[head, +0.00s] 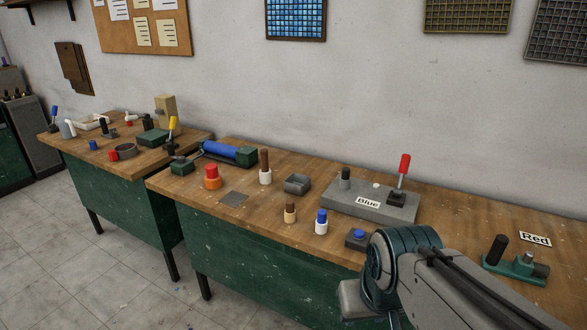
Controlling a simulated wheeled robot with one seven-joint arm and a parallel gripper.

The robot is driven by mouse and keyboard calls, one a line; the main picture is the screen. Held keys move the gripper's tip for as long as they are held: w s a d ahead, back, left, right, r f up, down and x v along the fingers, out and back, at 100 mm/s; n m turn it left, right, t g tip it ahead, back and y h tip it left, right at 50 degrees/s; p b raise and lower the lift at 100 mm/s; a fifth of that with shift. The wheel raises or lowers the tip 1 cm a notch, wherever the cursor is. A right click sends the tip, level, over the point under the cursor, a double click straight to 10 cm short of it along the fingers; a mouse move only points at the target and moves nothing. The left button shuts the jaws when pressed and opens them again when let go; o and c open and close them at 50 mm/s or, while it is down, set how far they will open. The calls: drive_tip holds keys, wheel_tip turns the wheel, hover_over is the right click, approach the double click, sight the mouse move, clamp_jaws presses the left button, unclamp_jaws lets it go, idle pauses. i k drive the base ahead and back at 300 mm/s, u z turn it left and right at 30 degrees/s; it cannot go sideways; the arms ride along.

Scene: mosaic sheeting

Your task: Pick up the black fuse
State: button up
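No piece is clearly marked as the black fuse. A black cylinder (496,249) leans slightly on or beside a green metal fixture (516,271) at the right of the near bench. A dark grey-black cylinder (345,178) stands upright on the grey block labelled "Blue" (370,201). Another small black upright piece (147,125) is on the far-left bench. My arm rises at the lower right, in front of the bench's front edge. Its end points down and away, and the gripper fingers do not show.
Bare wood lies between the grey block and the green fixture.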

sight(346, 171)
drive_tip(key=u, duration=0.25)
drive_tip(key=i, duration=1.05)
drive_tip(key=z, duration=0.2)
